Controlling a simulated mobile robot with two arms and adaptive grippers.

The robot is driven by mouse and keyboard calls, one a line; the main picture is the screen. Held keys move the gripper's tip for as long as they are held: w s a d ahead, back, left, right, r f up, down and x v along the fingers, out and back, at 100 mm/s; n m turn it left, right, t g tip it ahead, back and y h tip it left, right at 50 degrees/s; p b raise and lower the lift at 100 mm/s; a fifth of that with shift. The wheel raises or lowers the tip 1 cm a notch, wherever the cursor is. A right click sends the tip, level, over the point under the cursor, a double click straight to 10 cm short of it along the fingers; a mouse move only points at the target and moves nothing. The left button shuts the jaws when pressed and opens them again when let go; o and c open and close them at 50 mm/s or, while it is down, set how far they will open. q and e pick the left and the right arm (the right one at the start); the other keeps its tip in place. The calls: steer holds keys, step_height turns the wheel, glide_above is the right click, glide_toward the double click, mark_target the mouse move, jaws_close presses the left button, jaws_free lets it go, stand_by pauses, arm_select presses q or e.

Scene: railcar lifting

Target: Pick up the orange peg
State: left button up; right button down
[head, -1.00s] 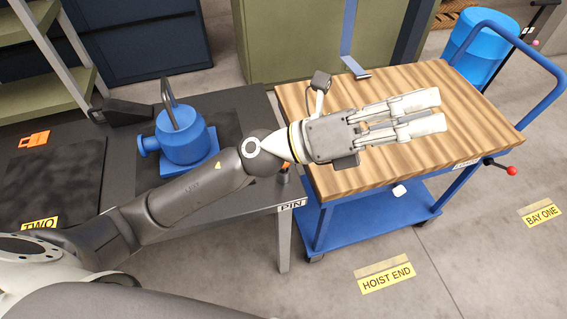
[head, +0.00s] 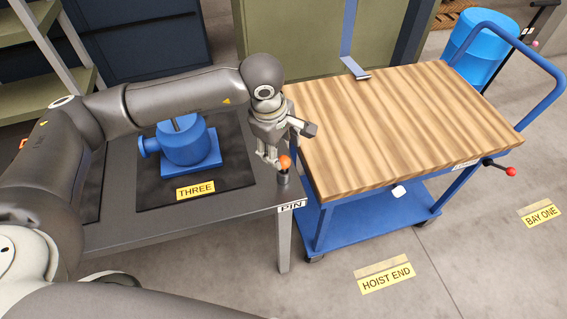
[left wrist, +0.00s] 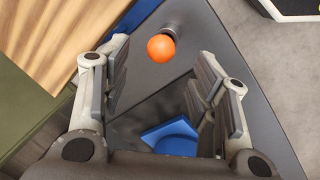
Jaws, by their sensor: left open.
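The orange peg (head: 284,163) has a round orange head on a short dark grey stem. It stands at the right edge of the dark table, near the PIN label (head: 292,206). My left gripper (head: 271,158) points down just beside the peg's head in the head view. In the left wrist view the orange peg (left wrist: 161,48) shows ahead of the open, empty fingers (left wrist: 155,78), roughly between them and beyond their tips. I cannot tell whether a finger touches it. My right gripper is out of view.
A blue drum (head: 480,45) stands behind.

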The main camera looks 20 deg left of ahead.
mark_target(284, 159)
arm_select(q)
steer(key=shift+x, duration=1)
steer(key=shift+d+f+p, duration=0.1)
steer(key=shift+f+p, duration=0.4)
steer(key=shift+f, duration=0.15)
steer(key=p+x, duration=0.1)
steer(key=x, duration=0.3)
steer(key=shift+w+f, duration=0.1)
steer(key=shift+f, duration=0.05)
steer(key=shift+c, duration=0.3)
steer(key=c, duration=1.1)
